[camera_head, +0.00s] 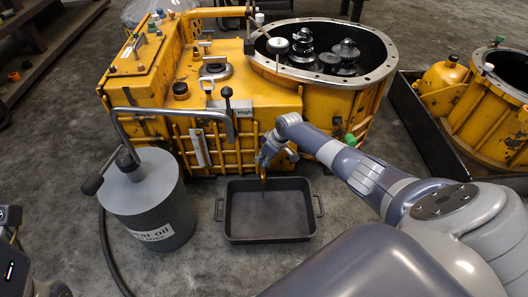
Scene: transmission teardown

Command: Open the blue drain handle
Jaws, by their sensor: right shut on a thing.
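My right gripper (268,154) is at the front of the yellow transmission housing (145,93), above the near-right part of its lower edge. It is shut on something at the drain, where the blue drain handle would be. The fingers hide the handle, so I cannot see its blue or how far it is turned. A small orange-yellow piece and a thin dark line show just below the fingers, over the black drain pan (230,232). My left gripper (35,250) shows only in part at the lower left corner, its dark fingers apart and empty.
A grey gear oil drum (146,196) with a pump and bent metal pipe stands left of the pan. A dark hose lies on the floor beside it. Another yellow housing (470,110) sits in a dark tray at the right.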

